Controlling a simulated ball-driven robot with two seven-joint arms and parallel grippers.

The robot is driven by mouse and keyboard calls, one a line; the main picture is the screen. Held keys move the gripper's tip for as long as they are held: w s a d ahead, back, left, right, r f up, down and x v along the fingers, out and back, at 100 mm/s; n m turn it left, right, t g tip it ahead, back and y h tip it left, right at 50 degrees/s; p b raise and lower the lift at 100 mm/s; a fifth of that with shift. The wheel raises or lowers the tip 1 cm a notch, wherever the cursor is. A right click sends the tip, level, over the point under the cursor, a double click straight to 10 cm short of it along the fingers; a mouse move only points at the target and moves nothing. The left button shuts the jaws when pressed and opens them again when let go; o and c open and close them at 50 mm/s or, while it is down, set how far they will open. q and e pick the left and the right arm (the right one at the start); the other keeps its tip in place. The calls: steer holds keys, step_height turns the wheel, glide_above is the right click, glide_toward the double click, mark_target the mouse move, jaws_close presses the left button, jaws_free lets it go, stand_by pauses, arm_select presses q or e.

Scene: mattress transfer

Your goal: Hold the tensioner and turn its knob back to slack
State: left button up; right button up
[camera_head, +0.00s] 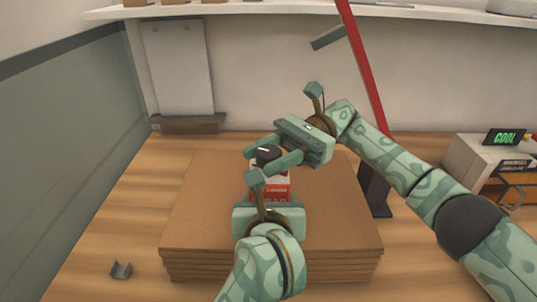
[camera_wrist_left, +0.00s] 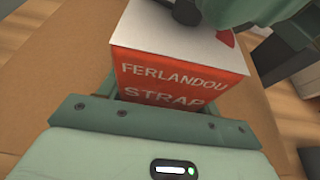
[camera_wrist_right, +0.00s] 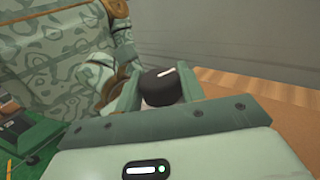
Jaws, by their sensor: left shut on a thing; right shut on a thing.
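The tensioner (camera_head: 270,190) is a red and white box on top of the brown stack, with a black knob (camera_head: 268,154) on its upper face. In the left wrist view the box (camera_wrist_left: 178,70) shows the words FERLANDOU STRAP. My left gripper (camera_head: 262,185) is shut on the box from the near side; its fingers are partly hidden. My right gripper (camera_head: 270,160) reaches in from the right and is shut on the knob. In the right wrist view the dark knob (camera_wrist_right: 160,88), with a white mark on top, sits between the fingers.
The stack of brown boards (camera_head: 205,225) lies on a wooden surface. A red bar (camera_head: 362,70) slants up behind my right arm from a dark base (camera_head: 375,192). A box with a COOL display (camera_head: 505,138) stands at right. A small metal bracket (camera_head: 121,270) lies front left.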

steer(key=shift+f+n+g+h, duration=0.2)
steer(key=shift+n+g+h, duration=0.3)
steer(key=shift+g, duration=0.1)
steer(key=shift+n+h, duration=0.3)
steer(key=shift+r+g, duration=0.1)
steer(key=shift+g, duration=0.2)
steer(key=o, duration=1)
steer(key=shift+r, duration=0.1)
